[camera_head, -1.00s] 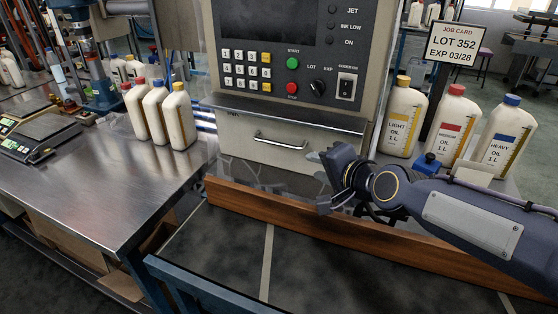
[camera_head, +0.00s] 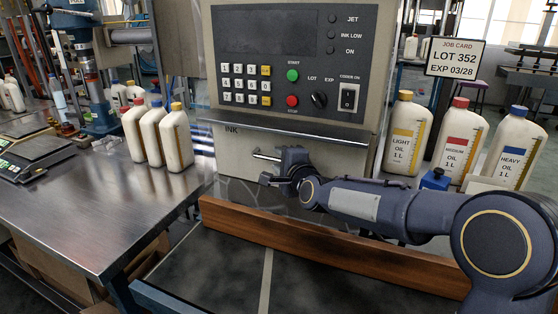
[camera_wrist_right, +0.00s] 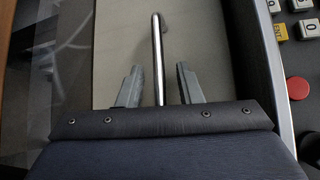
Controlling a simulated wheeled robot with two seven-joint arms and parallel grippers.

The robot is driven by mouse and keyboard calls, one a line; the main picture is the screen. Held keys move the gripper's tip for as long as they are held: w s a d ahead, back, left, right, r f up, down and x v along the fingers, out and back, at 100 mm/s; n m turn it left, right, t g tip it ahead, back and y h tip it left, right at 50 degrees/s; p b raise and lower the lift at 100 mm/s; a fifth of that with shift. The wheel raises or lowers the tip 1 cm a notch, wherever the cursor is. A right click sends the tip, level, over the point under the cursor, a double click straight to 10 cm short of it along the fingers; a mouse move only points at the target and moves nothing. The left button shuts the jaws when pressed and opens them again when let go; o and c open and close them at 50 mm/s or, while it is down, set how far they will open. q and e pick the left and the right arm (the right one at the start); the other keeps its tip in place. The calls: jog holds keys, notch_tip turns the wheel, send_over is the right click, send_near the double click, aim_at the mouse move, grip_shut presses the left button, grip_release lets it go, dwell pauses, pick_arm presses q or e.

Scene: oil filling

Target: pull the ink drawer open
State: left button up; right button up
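The ink drawer (camera_head: 236,150) is the pale front panel under the machine's keypad, marked INK. It looks shut, flush under the metal ledge. Its bar handle (camera_head: 264,156) is partly hidden by my right gripper (camera_head: 276,168). In the right wrist view the handle (camera_wrist_right: 157,50) runs between the two fingers of the gripper (camera_wrist_right: 160,88), with a gap on each side. The right gripper is open around the handle, not closed on it. The drawer front (camera_wrist_right: 115,50) lies behind it. My left gripper is not in view.
A wooden board (camera_head: 290,240) runs along the front below the drawer. Light (camera_head: 402,135), medium (camera_head: 458,145) and heavy (camera_head: 512,150) oil bottles stand right of the machine. Several bottles (camera_head: 175,140) stand on the metal table (camera_head: 110,210) at left. A job card sign (camera_head: 455,57) stands behind.

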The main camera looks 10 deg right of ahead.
jog(key=shift+w+f, duration=0.1)
jog(key=shift+w, duration=0.15)
grip_shut()
jog(key=shift+s+a, duration=0.15)
